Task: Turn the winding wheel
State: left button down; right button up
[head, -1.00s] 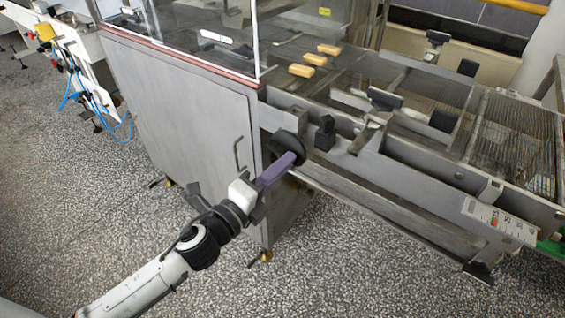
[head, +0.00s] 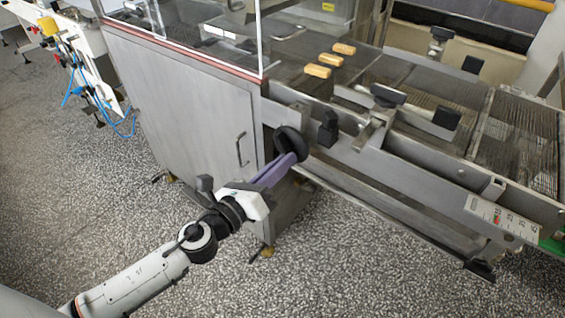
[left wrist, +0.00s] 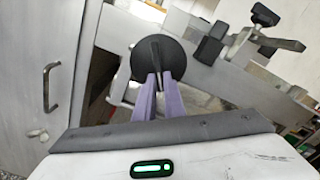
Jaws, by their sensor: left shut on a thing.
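The winding wheel is a round black disc (head: 291,142) on the side of the metal conveyor machine, near the cabinet's corner. In the left wrist view the wheel (left wrist: 176,56) faces me, with a dark grip bar across its middle. My left gripper (head: 287,160) reaches it from the lower left. Its two purple fingers (left wrist: 158,80) are shut on the wheel's bar, one finger on each side. The fingers hide part of the wheel's lower face. My right gripper is in neither view.
A black knob (head: 328,128) sticks out just right of the wheel. The steel cabinet door with its handle (head: 241,149) stands to the left. Several light brown bars (head: 330,59) lie on the belt. The speckled floor (head: 330,270) in front is clear.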

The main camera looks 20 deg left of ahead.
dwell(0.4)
pick_arm(q)
jog(key=c, duration=1.8)
grip_release()
jog(key=shift+c, duration=0.2)
